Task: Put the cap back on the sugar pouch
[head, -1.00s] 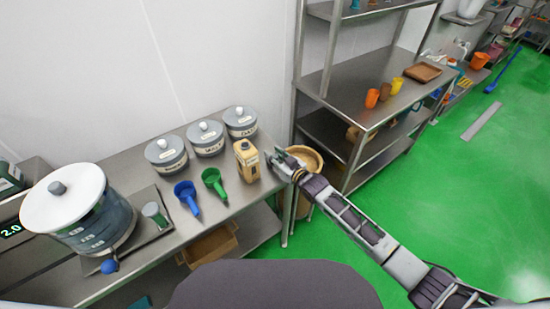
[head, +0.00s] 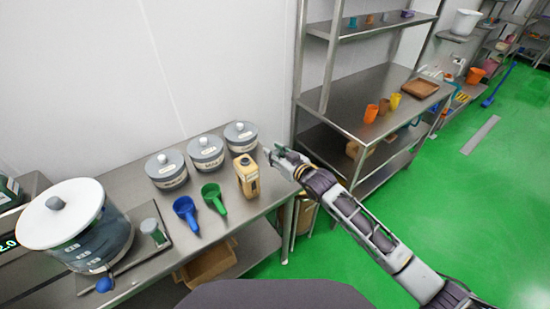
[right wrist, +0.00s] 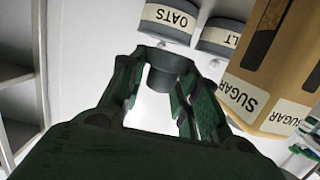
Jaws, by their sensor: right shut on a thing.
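The cap cannot be made out in the head view. My left gripper is not in view.
Several grey lidded canisters (head: 206,153) stand along the wall behind the pouch. A blue scoop (head: 186,209) and a green scoop (head: 212,195) lie to its left. A steel shelf unit (head: 345,85) stands right of my gripper. A large white-lidded container (head: 60,212) is far left.

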